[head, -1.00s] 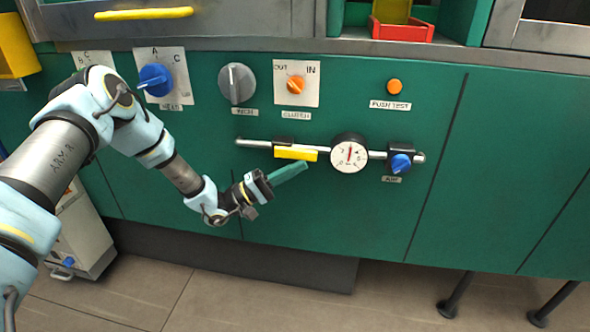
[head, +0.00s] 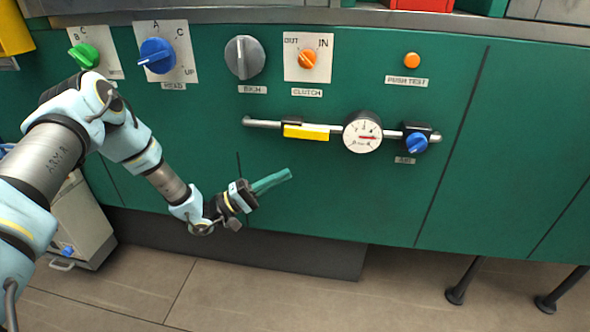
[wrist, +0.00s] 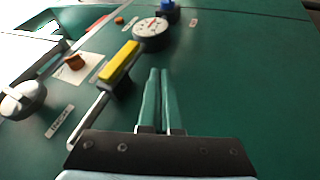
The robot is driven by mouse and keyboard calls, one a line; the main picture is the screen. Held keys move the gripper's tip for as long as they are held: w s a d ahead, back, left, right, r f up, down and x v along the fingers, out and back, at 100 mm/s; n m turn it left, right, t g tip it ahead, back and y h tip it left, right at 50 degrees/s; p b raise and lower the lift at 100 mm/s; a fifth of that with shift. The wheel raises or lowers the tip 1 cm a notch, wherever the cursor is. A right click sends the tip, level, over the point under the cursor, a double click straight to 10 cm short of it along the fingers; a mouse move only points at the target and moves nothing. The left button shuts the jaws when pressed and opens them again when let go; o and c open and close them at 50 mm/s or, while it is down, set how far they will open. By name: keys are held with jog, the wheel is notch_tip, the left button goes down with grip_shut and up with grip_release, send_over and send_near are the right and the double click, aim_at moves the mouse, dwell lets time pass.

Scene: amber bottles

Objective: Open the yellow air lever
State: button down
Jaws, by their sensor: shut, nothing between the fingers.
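The yellow air lever (head: 306,131) lies along the grey horizontal pipe (head: 262,122) on the green panel, left of the round gauge (head: 363,132). The gauge's red needle points right. In the wrist view the yellow lever (wrist: 120,63) is upper left of my fingers, in line with the pipe (wrist: 88,130). My gripper (head: 289,174), with teal fingers, is below the lever and apart from it. In the wrist view my gripper (wrist: 159,72) has its fingers side by side, shut and empty. The blue air knob (head: 416,142) is at the pipe's right end.
Above the pipe are a green knob (head: 83,55), a blue knob (head: 157,56), a grey knob (head: 244,57), an orange clutch knob (head: 308,60) and an orange push-test button (head: 412,60).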

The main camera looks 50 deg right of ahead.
jog(key=shift+v, duration=1.4)
